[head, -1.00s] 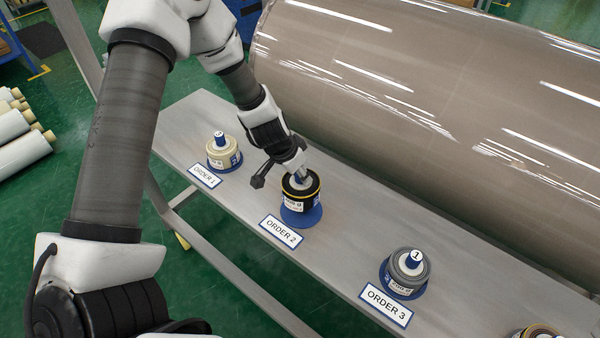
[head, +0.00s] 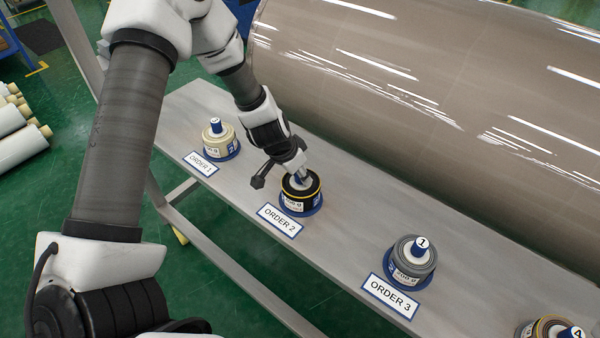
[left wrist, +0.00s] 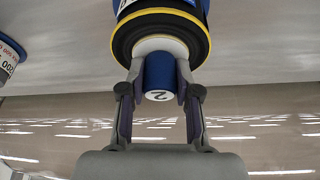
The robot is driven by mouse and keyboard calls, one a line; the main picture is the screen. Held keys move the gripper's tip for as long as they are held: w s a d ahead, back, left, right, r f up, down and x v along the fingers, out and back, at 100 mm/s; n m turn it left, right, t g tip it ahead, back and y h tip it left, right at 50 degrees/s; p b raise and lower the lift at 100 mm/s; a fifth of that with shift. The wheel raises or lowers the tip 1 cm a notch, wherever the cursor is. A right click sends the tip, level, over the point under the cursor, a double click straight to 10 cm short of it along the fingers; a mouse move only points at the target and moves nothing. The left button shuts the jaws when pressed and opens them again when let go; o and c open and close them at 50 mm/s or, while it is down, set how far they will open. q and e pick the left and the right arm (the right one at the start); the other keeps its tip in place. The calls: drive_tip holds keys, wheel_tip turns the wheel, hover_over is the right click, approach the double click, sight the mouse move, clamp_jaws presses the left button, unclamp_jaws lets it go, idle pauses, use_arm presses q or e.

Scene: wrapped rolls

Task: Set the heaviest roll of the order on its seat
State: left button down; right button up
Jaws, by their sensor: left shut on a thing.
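A black roll with a yellow rim and white core (head: 300,195) is at the blue seat (head: 315,209) behind the ORDER 2 sign (head: 280,221). It looks upright and low on the seat; whether it bears fully on it I cannot tell. My right gripper is not in view.
A cream roll (head: 218,146) sits at the ORDER 1 sign (head: 201,163). A grey roll (head: 412,262) on post 1 sits at the ORDER 3 sign (head: 390,296). Another roll (head: 545,330) on post 4 is cut off at lower right. A huge wrapped roll (head: 430,120) lies behind the bench (head: 345,215).

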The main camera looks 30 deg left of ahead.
use_arm(q)
drive_tip(key=c, duration=0.7)
unclamp_jaws()
drive_tip(key=shift+c, duration=0.2)
drive_tip(key=shift+v, duration=1.25)
drive_tip(key=s+a, duration=0.3)
drive_tip(key=s, duration=0.9)
drive_tip(key=shift+r, duration=0.25)
drive_tip(key=shift+a, duration=0.1)
